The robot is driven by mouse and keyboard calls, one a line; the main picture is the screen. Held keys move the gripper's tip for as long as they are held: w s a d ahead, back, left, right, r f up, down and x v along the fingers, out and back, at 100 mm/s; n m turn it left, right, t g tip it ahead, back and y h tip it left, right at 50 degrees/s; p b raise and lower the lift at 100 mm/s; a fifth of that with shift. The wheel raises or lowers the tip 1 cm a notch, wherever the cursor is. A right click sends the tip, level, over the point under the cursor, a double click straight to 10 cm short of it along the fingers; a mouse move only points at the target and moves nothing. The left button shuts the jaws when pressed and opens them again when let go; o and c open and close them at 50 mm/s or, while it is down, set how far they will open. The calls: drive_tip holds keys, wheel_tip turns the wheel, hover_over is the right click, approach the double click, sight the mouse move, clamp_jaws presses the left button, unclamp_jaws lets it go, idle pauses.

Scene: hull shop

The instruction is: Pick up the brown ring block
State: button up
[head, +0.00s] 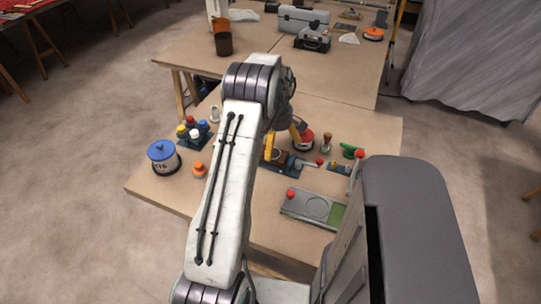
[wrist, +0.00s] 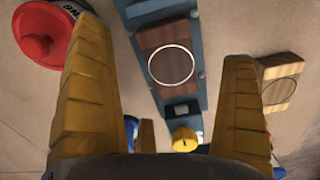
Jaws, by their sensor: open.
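The brown ring block (wrist: 160,42), dark brown with a pale ring on its face, sits in a blue tray (wrist: 201,60) in the wrist view. My gripper (wrist: 165,55) is open, its yellow fingers apart to the left and right of the block in that picture, with nothing held between them. In the head view my gripper (head: 281,141) is over the work table, close to a brown patch that looks like the block (head: 280,158); my arm hides part of this area. A lighter tan block with a dark ring (wrist: 280,72) lies to the right in the wrist view.
A red-lidded can (wrist: 35,40) is near the left finger; it also shows in the head view (head: 304,141). A blue-lidded can (head: 163,158), an orange knob (head: 199,170) and a plate with a green pad (head: 313,208) stand around. The front left of the table (head: 150,193) is clear.

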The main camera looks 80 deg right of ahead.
sight(276, 151)
drive_tip(key=shift+w+d+f+p, duration=0.1)
drive_tip(key=shift+f+p, duration=0.05)
drive_tip(key=shift+f, duration=1)
drive_tip(key=shift+w+f+p, duration=0.1)
drive_tip(key=shift+f+p, duration=0.05)
drive_tip(key=shift+f, duration=1)
drive_tip(key=shift+c, duration=0.4)
drive_tip(key=c, duration=1.1)
drive_tip(key=shift+r, duration=0.1)
drive_tip(key=shift+c, duration=0.2)
